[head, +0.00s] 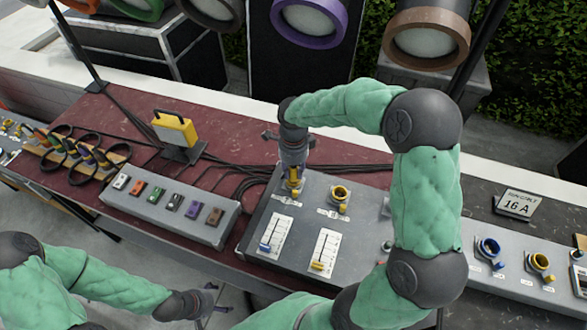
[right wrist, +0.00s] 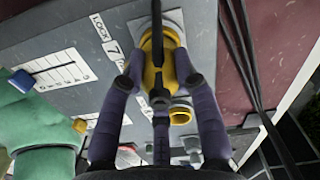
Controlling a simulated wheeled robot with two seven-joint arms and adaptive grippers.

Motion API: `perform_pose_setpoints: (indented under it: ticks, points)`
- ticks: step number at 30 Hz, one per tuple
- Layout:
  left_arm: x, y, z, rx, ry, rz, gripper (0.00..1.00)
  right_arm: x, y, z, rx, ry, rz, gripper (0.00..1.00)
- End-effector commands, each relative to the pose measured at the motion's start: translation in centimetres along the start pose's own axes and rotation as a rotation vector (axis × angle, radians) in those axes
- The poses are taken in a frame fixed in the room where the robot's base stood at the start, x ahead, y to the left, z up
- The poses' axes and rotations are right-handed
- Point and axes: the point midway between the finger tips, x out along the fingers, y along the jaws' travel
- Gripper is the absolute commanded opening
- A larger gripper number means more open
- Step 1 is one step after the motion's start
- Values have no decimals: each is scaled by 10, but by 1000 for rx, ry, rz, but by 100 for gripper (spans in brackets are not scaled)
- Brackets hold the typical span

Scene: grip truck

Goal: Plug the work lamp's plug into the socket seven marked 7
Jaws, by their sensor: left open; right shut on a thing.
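The yellow work lamp (head: 175,130) stands on the dark red table top. My right gripper (head: 293,168) points down over the left yellow socket of the grey box (head: 262,222) and is shut on the plug (right wrist: 155,75), which is yellow and dark. In the right wrist view my right gripper's fingers (right wrist: 158,88) flank the plug, and a label with a 7 (right wrist: 113,47) lies beside it. The plug is at socket seven (head: 292,186); the fingers hide how deep it sits. My left gripper (head: 212,301) is open and empty at the lower edge, away from the box.
A second yellow socket (head: 340,195) is just right of it. Sliders (head: 321,250) are in front. A row of coloured switches (head: 172,203) stands left, with dark cables behind. Blue and yellow sockets (head: 489,247) and a 16 A sign (head: 516,203) are at the right.

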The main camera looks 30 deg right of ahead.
Motion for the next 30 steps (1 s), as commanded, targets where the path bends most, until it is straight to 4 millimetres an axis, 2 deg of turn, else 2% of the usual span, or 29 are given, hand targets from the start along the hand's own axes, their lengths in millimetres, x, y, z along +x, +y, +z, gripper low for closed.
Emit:
perform_pose_setpoints:
  ticks: [11,12,14,21,22,24,30]
  points:
    - [5,-2,0,0,0,0,82,6,0,0,0,0,-1,0]
    - [5,-2,0,0,0,0,82,6,0,0,0,0,-1,40]
    - [4,-2,0,0,0,0,82,6,0,0,0,0,-1,56]
    - [4,-2,0,0,0,0,82,5,0,0,0,0,0,59]
    - [4,-2,0,0,0,0,82,6,0,0,0,0,0,62]
    - [4,-2,0,0,0,0,82,6,0,0,0,0,0,74]
    - [4,-2,0,0,0,0,82,6,0,0,0,0,0,74]
